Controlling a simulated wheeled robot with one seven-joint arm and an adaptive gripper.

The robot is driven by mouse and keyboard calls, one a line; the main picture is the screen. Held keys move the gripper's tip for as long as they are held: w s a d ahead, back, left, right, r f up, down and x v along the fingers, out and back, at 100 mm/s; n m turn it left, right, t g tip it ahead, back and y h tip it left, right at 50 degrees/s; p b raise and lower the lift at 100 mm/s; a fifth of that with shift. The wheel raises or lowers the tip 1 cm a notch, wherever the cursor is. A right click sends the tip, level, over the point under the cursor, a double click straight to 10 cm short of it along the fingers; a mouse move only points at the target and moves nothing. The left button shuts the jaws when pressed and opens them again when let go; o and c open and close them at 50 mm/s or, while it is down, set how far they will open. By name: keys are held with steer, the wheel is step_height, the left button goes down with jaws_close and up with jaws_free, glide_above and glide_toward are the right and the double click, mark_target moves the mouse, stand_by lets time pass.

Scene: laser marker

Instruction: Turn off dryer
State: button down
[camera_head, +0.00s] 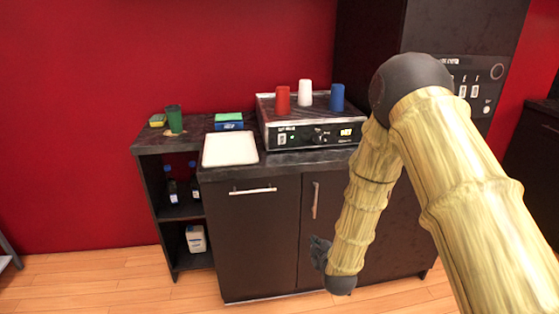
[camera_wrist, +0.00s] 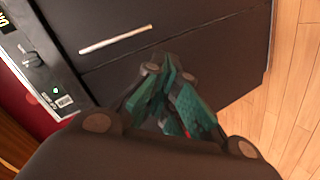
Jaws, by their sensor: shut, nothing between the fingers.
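A low dark box (camera_head: 312,134), which looks like the dryer, stands on the counter. Its front panel has a knob (camera_head: 320,134), a lit yellow display (camera_head: 346,132), a small green light and a pale switch (camera_head: 282,139). The panel also shows tilted in the wrist view, with the knob (camera_wrist: 31,58), the glowing green light (camera_wrist: 56,91) and the pale switch (camera_wrist: 65,101). My gripper (camera_wrist: 172,98) is shut and empty, its teal fingers in front of the cabinet doors. In the head view my gripper (camera_head: 319,255) hangs below the counter, apart from the panel.
Red (camera_head: 283,99), white (camera_head: 305,93) and blue (camera_head: 337,97) cups stand on the box. A white tray (camera_head: 230,148) lies left of it. Cabinet handles (camera_head: 253,190) stick out below the counter. A tall dark machine (camera_head: 465,45) stands at right, partly hidden by my arm.

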mark_target(279, 137)
steer(key=w+a+r+n+t+y+b, duration=0.1)
steer(key=w+a+r+n+t, duration=0.2)
steer(key=r, duration=0.8)
steer(key=w+a+r+n+t+y+b, duration=0.1)
steer(key=w+a+r+n+t, duration=0.2)
steer(key=w+a+r, duration=0.5)
step_height(279, 137, up, 3)
steer(key=shift+w+a+f+n+y, duration=0.15)
steer(key=shift+w+n+y, duration=0.15)
steer(key=shift+n, duration=0.3)
steer(key=shift+w, duration=0.15)
steer(key=p+x, duration=0.1)
steer(key=x, duration=1.2)
steer(key=shift+w+a, duration=0.1)
steer(key=shift+w, duration=0.25)
steer(key=shift+r+p, duration=0.25)
steer(key=shift+p, duration=0.1)
